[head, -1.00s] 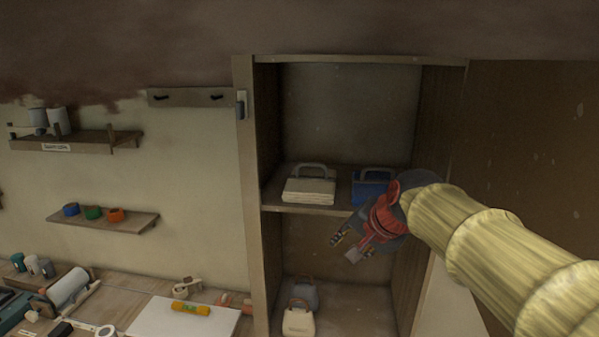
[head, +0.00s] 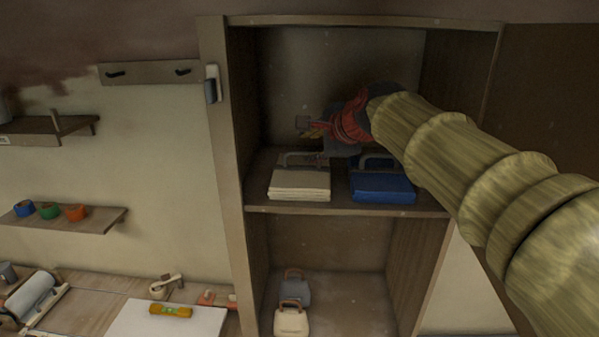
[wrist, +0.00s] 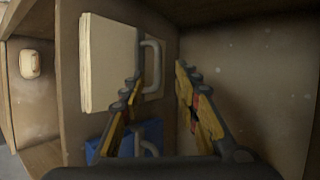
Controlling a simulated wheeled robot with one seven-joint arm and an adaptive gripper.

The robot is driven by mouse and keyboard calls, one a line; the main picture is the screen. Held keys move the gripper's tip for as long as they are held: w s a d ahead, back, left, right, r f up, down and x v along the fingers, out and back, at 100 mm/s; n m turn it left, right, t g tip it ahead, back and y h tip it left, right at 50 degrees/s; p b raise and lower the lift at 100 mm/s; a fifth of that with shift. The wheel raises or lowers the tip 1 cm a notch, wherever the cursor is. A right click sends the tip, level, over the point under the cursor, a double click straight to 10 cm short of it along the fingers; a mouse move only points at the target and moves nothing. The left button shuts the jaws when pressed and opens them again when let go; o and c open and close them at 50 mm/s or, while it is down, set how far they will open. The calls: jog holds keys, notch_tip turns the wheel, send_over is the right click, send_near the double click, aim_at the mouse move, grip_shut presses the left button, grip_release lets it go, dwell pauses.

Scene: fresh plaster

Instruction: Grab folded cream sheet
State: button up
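The folded cream sheet (head: 300,181) lies on the cabinet's middle shelf, with a grey handle standing at its back edge. It also shows in the wrist view (wrist: 108,62), at the upper left. My gripper (head: 308,128) is inside the upper compartment, above and behind the sheet in the head view. In the wrist view my gripper (wrist: 158,85) has its two fingers apart with a gap between them. The handle shows near the left fingertip; I cannot tell whether they touch. Nothing is held.
A folded blue item (head: 382,187) with a handle lies right of the cream sheet, under my arm. The cabinet's side walls and back are close around my gripper. Small bags (head: 291,320) stand in the lower compartment. A side shelf (head: 75,222) holds tape rolls.

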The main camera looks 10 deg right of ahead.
aim_at(302, 152)
jog(key=shift+s+r+m, duration=0.1)
jog(key=shift+s+m, duration=0.05)
jog(key=shift+m, duration=0.15)
jog(key=shift+w, duration=0.2)
jog(key=shift+d+f+p+x, duration=0.15)
jog(key=shift+p+x, duration=0.35)
jog(key=shift+x, duration=1.5)
jog(key=shift+d+f+p+x, duration=0.15)
jog(key=shift+p+x, duration=0.35)
jog(key=shift+x, duration=1.55)
jog(key=shift+s+r, duration=0.1)
jog(key=shift+s, duration=0.15)
jog(key=shift+c, duration=0.5)
jog(key=c, duration=0.4)
grip_shut()
